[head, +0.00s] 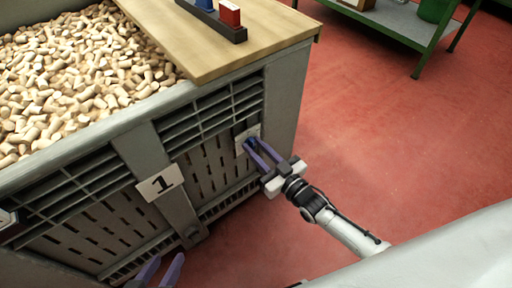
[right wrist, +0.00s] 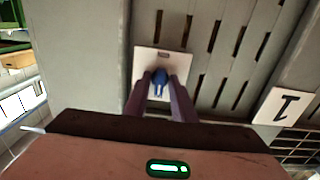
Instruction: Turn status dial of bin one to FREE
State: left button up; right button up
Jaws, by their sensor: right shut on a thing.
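The grey bin (head: 120,128) is full of corks and carries a white label with a black 1 (head: 160,183). The label also shows upside down in the right wrist view (right wrist: 277,106). A pale plate (right wrist: 143,62) on the bin's slatted side bears the blue status dial (right wrist: 160,78). My right gripper (head: 252,148) is at the plate, its purple fingers shut on the dial; the fingers flank it in the right wrist view (right wrist: 160,90). Any wording on the plate cannot be read. My left gripper (head: 160,270) shows only its fingertips at the bottom edge, apart and empty.
A wooden board (head: 200,48) lies across the bin's top, with a dark holder carrying a red block (head: 230,13) and a blue block. A green-framed shelf (head: 400,25) stands at the back right. The red floor (head: 370,130) right of the bin is clear.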

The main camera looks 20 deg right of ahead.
jog(key=o, duration=0.7)
jog(key=shift+o, duration=0.2)
jog(key=shift+s, duration=0.1)
